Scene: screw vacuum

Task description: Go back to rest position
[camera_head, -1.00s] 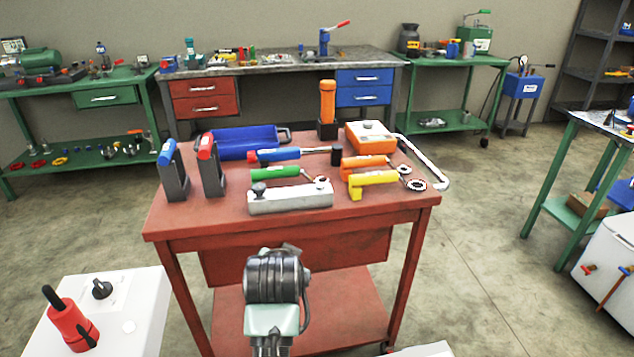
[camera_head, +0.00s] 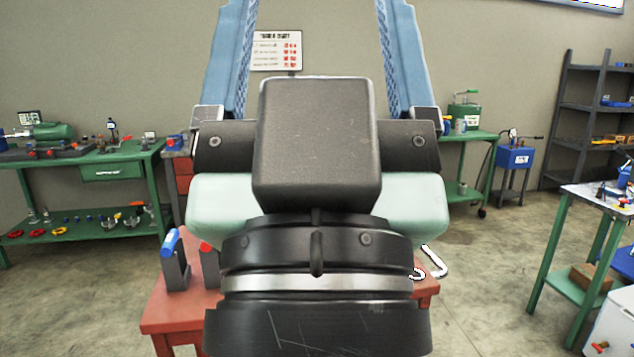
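My gripper (camera_head: 318,20) fills the middle of the head view, close to the camera and raised upright. Its two blue fingers point up and stand wide apart, with their tips at or beyond the top edge of the picture. Nothing shows between the fingers except the wall and part of a chart. The black and pale green body of my gripper and wrist hides most of the red table (camera_head: 165,318) behind it.
On the red table, a blue-topped holder (camera_head: 174,260) and part of a red-topped one show at left. Green workbenches (camera_head: 95,170) stand behind. A side table (camera_head: 590,205) and dark shelving (camera_head: 600,110) are at right. Open floor (camera_head: 490,270) lies between.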

